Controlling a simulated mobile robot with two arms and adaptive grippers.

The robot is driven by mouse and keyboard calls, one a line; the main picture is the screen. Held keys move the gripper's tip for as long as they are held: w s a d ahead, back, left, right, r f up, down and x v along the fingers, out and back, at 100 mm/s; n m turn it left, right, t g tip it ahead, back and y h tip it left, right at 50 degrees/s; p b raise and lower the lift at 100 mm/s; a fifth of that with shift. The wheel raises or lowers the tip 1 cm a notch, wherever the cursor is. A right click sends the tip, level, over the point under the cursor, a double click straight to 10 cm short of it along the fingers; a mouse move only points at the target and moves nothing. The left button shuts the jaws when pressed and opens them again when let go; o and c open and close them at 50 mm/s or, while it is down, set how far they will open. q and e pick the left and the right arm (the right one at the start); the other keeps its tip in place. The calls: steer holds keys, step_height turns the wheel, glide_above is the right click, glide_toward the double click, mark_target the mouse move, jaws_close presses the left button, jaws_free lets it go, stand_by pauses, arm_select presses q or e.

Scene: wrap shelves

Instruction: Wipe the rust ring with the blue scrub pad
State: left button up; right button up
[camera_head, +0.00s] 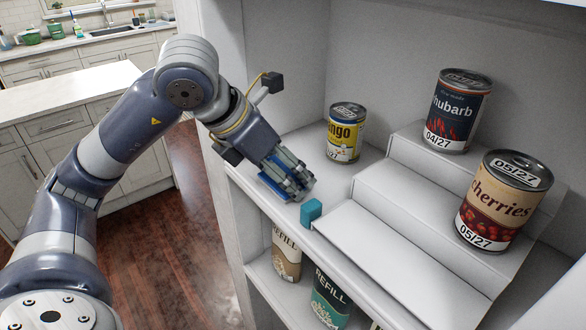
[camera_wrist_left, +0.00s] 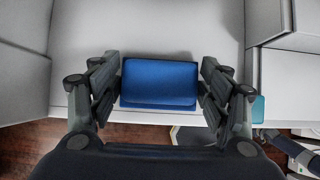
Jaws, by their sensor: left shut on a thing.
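My left gripper (camera_head: 292,184) reaches in from the left over the front of the upper shelf. In the left wrist view it is shut on the blue scrub pad (camera_wrist_left: 160,82), with a finger at each side of it. The pad is over the white shelf surface (camera_wrist_left: 150,30), near its front edge; I cannot tell whether it touches the shelf. No rust ring shows in either view; the arm, the gripper and the pad cover part of the shelf. My right gripper is in neither view.
A teal block (camera_head: 311,212) sits at the shelf's front edge, right of the gripper. A mango can (camera_head: 345,133) stands behind. White steps (camera_head: 397,222) at right hold a rhubarb can (camera_head: 456,110) and a cherries can (camera_head: 500,200). Refill packs (camera_head: 330,297) stand below.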

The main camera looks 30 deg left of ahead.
arm_select(q)
steer(key=shift+s+f, duration=0.1)
steer(key=shift+s, duration=0.1)
steer(key=shift+w, duration=0.15)
steer(key=shift+w+d+r+p, duration=0.15)
steer(key=shift+w+p, duration=0.15)
steer(key=shift+w, duration=0.2)
steer(key=shift+w+d+r+p, duration=0.15)
steer(key=shift+w+p, duration=0.15)
steer(key=shift+w, duration=0.15)
steer(key=shift+w+d+f+p, duration=0.1)
steer(key=shift+w+d+p, duration=0.15)
steer(key=shift+w, duration=0.45)
steer(key=shift+w+d+p, duration=0.1)
steer(key=shift+w+d, duration=0.15)
steer(key=shift+w, duration=0.45)
steer(key=shift+w+d+f, duration=0.1)
steer(key=shift+w+d, duration=0.15)
steer(key=shift+w, duration=0.35)
steer(key=shift+w+d+f, duration=0.1)
steer(key=shift+w+d, duration=0.1)
steer(key=shift+w, duration=0.4)
step_height(320, 180, up, 6)
steer(key=p, duration=0.4)
